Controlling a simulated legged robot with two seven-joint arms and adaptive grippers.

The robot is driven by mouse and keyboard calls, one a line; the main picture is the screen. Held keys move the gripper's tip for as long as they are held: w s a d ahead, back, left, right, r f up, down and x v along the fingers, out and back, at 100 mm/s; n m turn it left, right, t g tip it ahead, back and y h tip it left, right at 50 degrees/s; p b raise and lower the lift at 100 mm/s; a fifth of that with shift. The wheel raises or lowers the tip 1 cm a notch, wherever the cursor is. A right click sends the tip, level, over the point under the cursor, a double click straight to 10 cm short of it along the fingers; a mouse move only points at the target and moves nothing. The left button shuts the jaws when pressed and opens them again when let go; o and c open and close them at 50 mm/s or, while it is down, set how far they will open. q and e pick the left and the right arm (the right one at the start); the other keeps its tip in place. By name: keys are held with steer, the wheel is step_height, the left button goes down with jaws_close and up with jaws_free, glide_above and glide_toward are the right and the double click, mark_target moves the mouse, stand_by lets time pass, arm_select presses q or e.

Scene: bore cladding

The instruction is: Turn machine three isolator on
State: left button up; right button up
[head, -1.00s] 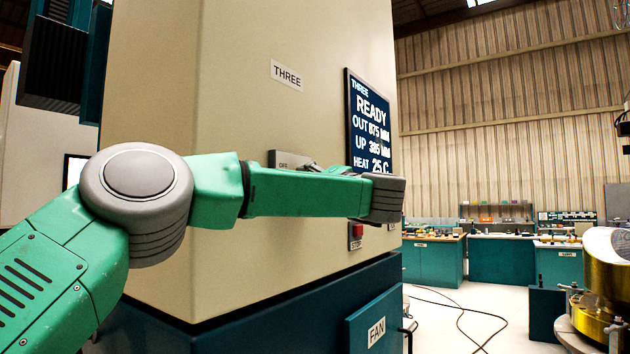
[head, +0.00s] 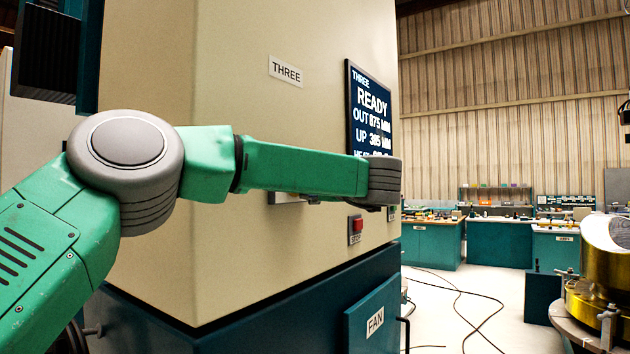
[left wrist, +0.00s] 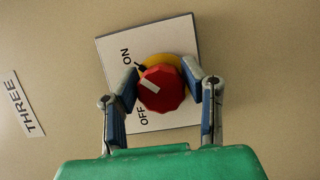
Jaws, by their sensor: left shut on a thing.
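The machine three isolator is a red faceted knob (left wrist: 163,92) on a yellow ring (left wrist: 165,61), on a pale plate (left wrist: 110,45) marked ON and OFF. A white mark on the knob faces the left of the picture, on the side where both words stand. My left gripper (left wrist: 160,74) has its two blue-padded fingers on either side of the knob and is shut on it. My right gripper is not in view.
The cream machine carries a THREE label (head: 286,70), a dark READY display (head: 372,110) and a red STOP button (head: 357,225) just below my forearm. A FAN panel (head: 375,322) is lower down. Benches (head: 500,245) stand far back; cables lie on the floor.

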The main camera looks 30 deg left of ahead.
arm_select(q)
steer(key=shift+a, duration=0.25)
steer(key=o, duration=1.1)
steer(key=shift+a, duration=0.1)
steer(key=shift+o, duration=0.2)
steer(key=shift+a+f, duration=0.15)
steer(key=shift+a, duration=0.1)
steer(key=shift+d, duration=0.2)
steer(key=v, duration=1.1)
steer(key=shift+s+d, duration=0.2)
steer(key=shift+d, duration=0.15)
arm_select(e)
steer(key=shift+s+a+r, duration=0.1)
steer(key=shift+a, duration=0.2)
arm_select(q)
steer(key=shift+a, duration=0.1)
